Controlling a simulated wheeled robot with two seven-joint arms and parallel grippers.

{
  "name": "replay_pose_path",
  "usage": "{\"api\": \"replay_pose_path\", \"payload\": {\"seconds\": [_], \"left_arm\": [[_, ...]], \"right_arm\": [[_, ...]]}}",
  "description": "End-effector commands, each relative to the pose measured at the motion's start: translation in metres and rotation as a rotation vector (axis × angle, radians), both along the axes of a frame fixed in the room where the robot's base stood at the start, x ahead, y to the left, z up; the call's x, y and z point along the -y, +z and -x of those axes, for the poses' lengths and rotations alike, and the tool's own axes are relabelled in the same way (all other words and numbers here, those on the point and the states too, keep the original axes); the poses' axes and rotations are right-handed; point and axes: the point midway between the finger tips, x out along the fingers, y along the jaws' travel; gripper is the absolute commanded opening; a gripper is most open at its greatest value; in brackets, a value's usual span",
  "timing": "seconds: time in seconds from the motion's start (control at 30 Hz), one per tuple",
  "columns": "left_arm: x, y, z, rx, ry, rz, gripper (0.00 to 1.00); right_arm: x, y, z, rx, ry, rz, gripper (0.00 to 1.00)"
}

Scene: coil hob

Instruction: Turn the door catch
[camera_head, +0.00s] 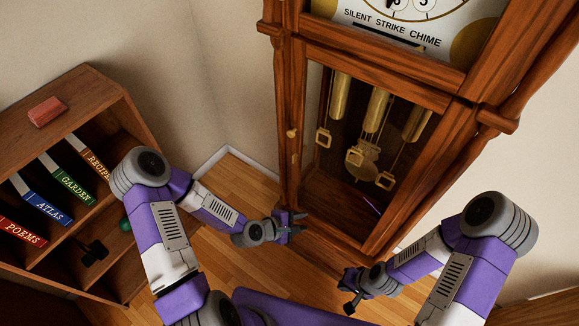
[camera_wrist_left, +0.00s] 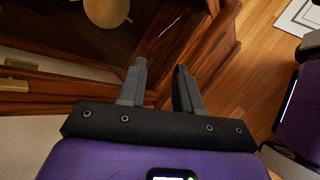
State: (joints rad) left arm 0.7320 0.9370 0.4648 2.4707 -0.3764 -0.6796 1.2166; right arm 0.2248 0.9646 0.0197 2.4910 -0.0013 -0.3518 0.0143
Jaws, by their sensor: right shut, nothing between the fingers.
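The tall wooden clock (camera_head: 290,100) has a front door with a window, behind which brass weights and a pendulum (camera_head: 362,158) hang. A small brass knob (camera_head: 292,133), which looks like the door catch, sits on the left upright, with a smaller brass piece (camera_head: 294,158) just below it. My left gripper (camera_head: 297,226) is low by the clock's lower left front, well below the knob and apart from it. In the left wrist view its fingers (camera_wrist_left: 160,88) are apart with nothing between them. My right gripper (camera_head: 350,291) is shut and empty, low in front of the clock.
A wooden bookcase (camera_head: 125,100) with several labelled books and a red block (camera_head: 46,111) on top stands at the left. Wooden floor (camera_head: 240,185) shows between bookcase and clock. Bare wall (camera_head: 190,60) lies behind.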

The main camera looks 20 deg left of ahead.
Motion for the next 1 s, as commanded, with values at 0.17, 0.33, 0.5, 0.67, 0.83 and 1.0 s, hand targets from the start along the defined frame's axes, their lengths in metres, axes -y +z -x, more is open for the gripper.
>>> {"api": "replay_pose_path", "payload": {"seconds": [0.17,0.33,0.5,0.67,0.83,1.0], "left_arm": [[-0.029,0.023,-0.042,0.019,0.316,0.353,0.34],[-0.063,0.056,-0.068,0.044,0.516,0.693,0.34],[-0.088,0.082,-0.078,0.061,0.607,0.938,0.34],[-0.098,0.094,-0.082,0.067,0.630,1.041,0.34],[-0.093,0.096,-0.097,0.067,0.628,1.055,0.34],[-0.083,0.095,-0.122,0.065,0.628,1.053,0.34]], "right_arm": [[0.000,-0.030,0.000,0.000,0.000,0.000,0.00],[0.000,-0.049,0.000,0.001,0.000,0.000,0.00],[0.000,-0.060,0.000,0.001,0.000,0.000,0.00],[0.000,-0.064,0.000,0.001,0.000,0.000,0.00],[0.000,-0.067,0.000,0.001,0.000,0.000,0.00],[0.000,-0.074,0.000,0.001,0.000,0.000,0.00]]}}
